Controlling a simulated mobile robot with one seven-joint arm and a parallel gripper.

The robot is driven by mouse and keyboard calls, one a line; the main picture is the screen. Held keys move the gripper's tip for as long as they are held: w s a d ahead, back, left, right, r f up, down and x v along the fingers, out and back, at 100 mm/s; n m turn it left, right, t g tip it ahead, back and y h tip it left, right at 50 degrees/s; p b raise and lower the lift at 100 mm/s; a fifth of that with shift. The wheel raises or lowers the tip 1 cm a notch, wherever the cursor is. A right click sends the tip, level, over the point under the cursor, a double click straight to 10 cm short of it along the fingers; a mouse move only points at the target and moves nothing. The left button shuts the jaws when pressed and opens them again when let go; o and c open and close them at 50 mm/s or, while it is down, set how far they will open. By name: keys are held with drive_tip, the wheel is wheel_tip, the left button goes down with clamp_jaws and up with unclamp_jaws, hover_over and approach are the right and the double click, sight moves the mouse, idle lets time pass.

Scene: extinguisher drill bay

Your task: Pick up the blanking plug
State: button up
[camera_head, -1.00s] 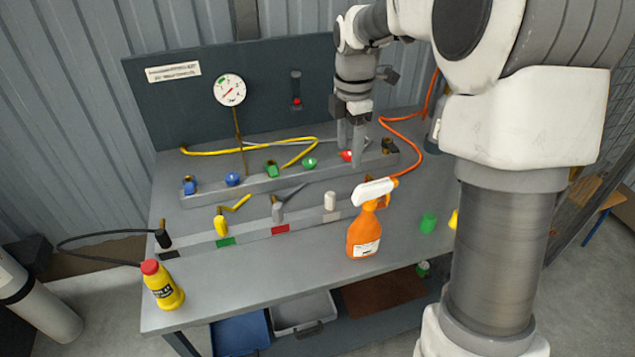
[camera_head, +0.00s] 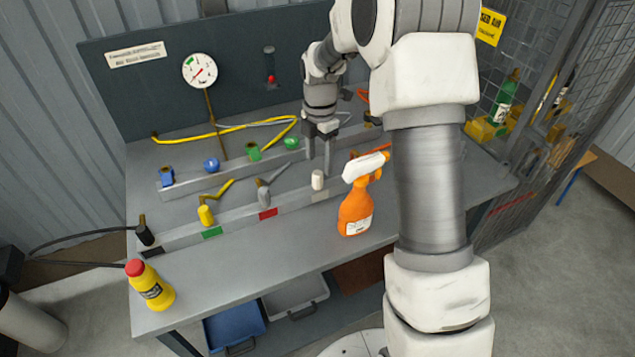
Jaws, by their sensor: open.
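The blanking plug appears to be the short white cylinder (camera_head: 318,180), standing upright near the right end of the front rail, with no hose on it. My gripper (camera_head: 318,164) points down with its two fingers apart and empty. Its fingertips are close to the white plug, just above or behind it in the picture. I cannot tell the exact height gap, but the plug does not look held.
An orange spray bottle (camera_head: 355,210) stands close to the right of the plug. A grey fitting (camera_head: 264,194) and a yellow fitting (camera_head: 206,214) sit left on the rail. A yellow bottle (camera_head: 150,286) stands at the bench's front left corner. The front strip between the bottles is clear.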

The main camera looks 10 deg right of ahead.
sight(318, 173)
drive_tip(key=shift+s+a+f+b, duration=0.1)
drive_tip(key=shift+a+f+b, duration=0.05)
drive_tip(key=shift+f, duration=1.6)
drive_tip(key=shift+a+f+b, duration=0.1)
drive_tip(key=shift+f+b, duration=0.05)
drive_tip(key=shift+f, duration=1.55)
clamp_jaws()
